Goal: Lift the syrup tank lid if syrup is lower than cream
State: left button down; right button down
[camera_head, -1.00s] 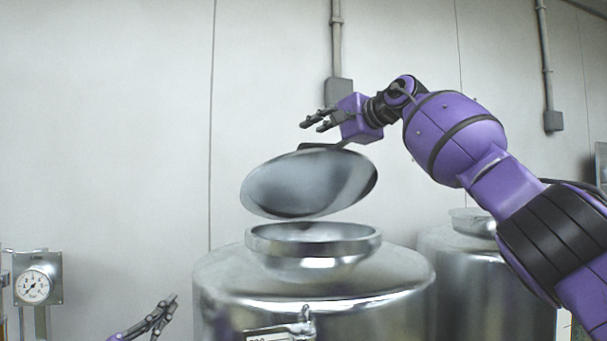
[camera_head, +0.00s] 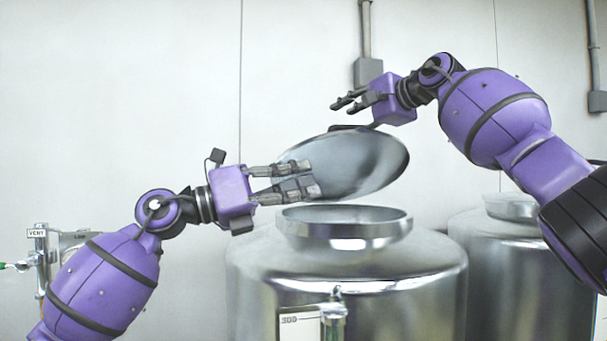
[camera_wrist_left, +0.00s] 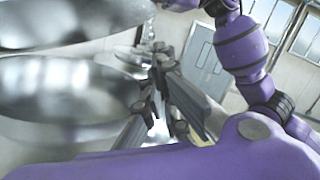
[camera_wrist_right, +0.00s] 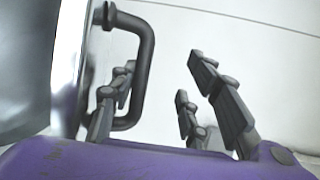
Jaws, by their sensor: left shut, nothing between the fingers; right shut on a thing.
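A round steel lid (camera_head: 365,165) hangs tilted in the air above the open neck (camera_head: 345,228) of the front steel tank (camera_head: 350,285). My right gripper (camera_head: 350,101) is shut on the lid's handle at its upper edge; the dark handle (camera_wrist_right: 147,60) shows in the right wrist view beside the fingers. My left gripper (camera_head: 305,178) is shut and empty, its fingers in front of the lid's left part and above the neck's left side. In the left wrist view the lid (camera_wrist_left: 70,20) is above the neck. Liquid inside the tank is not visible, and no syrup or cream name is readable.
A scale plate marked 300 (camera_head: 298,324) and a metal fitting (camera_head: 333,303) are on the front tank. A second steel tank (camera_head: 530,265) stands close behind at right. A pipe with a VENT tag (camera_head: 38,233) is at left.

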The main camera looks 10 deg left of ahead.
jog(key=shift+w, duration=0.2)
jog(key=shift+r, duration=0.1)
pick_arm(q)
jog(key=w+d+r, duration=0.4)
jog(key=w+d, duration=0.1)
jog(key=d, duration=0.1)
jog(key=shift+r, duration=0.4)
jog(key=shift+w, duration=0.1)
pick_arm(e)
jog(key=c, duration=1.6)
grip_release()
jog(key=shift+c, duration=0.2)
jog(key=shift+w, duration=0.25)
jog(key=shift+c, duration=0.6)
pick_arm(q)
jog(key=shift+w+a+r+n, duration=0.2)
jog(key=shift+w+r+n, duration=0.35)
jog(key=shift+r, duration=0.25)
